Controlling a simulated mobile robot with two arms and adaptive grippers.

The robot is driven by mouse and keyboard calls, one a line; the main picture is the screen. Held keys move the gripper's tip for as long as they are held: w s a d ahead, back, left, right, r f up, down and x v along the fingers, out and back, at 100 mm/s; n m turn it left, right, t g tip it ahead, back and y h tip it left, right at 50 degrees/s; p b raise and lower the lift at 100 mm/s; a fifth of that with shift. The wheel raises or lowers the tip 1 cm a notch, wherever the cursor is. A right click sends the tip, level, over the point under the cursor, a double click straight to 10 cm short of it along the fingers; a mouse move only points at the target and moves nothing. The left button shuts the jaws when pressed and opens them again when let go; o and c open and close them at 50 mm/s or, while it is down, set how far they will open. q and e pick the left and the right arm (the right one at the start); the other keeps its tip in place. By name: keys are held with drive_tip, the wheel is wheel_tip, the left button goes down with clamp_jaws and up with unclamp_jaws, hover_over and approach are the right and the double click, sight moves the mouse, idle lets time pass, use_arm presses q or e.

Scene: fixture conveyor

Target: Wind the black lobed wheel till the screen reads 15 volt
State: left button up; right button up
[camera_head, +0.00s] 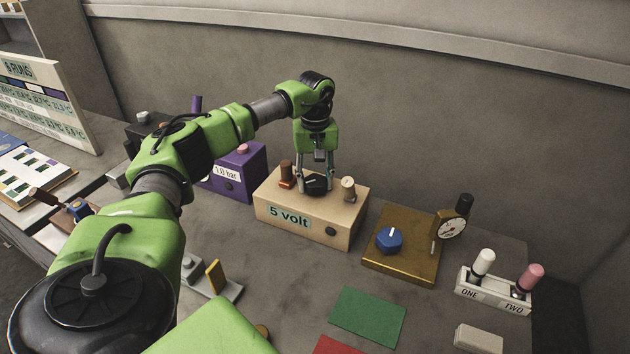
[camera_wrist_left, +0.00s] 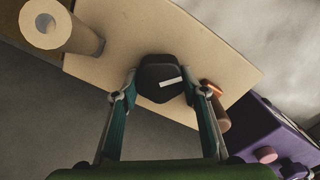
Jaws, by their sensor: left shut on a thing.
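The black lobed wheel (camera_head: 316,184) sits on top of a beige box (camera_head: 273,222), between a brown post and a cream post. In the left wrist view the black wheel (camera_wrist_left: 161,79) has a white mark on it. The screen (camera_head: 289,217) on the box front reads "5 volt". My left gripper (camera_head: 317,176) comes down from above, its fingers on either side of the wheel. It also shows in the left wrist view (camera_wrist_left: 160,88), shut on the wheel. My right gripper is not in view.
A purple box (camera_head: 252,165) reading 1.0 bar stands left of the beige box. To the right are a brown panel (camera_head: 383,265) with a blue knob (camera_head: 389,239) and a gauge (camera_head: 451,228), then a base with levers ONE and TWO (camera_head: 490,294). A green mat (camera_head: 367,317) lies in front.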

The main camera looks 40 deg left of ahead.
sight(315, 179)
use_arm(q)
drive_tip(key=shift+w, duration=0.1)
drive_tip(key=o, duration=1.1)
drive_tip(key=shift+r, duration=0.1)
wheel_tip(315, 179, up, 12)
idle(0.4)
